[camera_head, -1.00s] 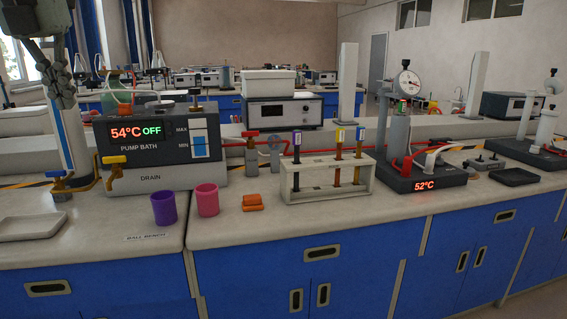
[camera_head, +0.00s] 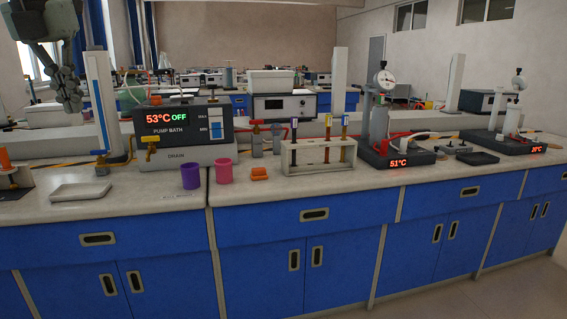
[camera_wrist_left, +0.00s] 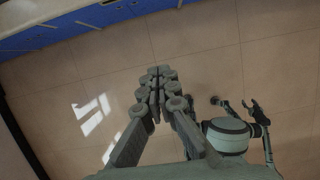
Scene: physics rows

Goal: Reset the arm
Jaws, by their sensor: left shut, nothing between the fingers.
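My left gripper (camera_head: 70,100) hangs at the top left of the head view, in front of the bench and above its top. It is shut and empty. In the left wrist view its fingers (camera_wrist_left: 158,90) are together over bare floor, with the blue cabinets at the top left. My right gripper is not in the head view.
The bench top (camera_head: 270,200) holds a pump bath (camera_head: 180,135), a purple cup (camera_head: 190,176), a pink cup (camera_head: 223,170), an orange piece (camera_head: 259,174), a tube rack (camera_head: 318,157), a gauge stand (camera_head: 400,157) and a white tray (camera_head: 80,191). Floor shows at the lower right.

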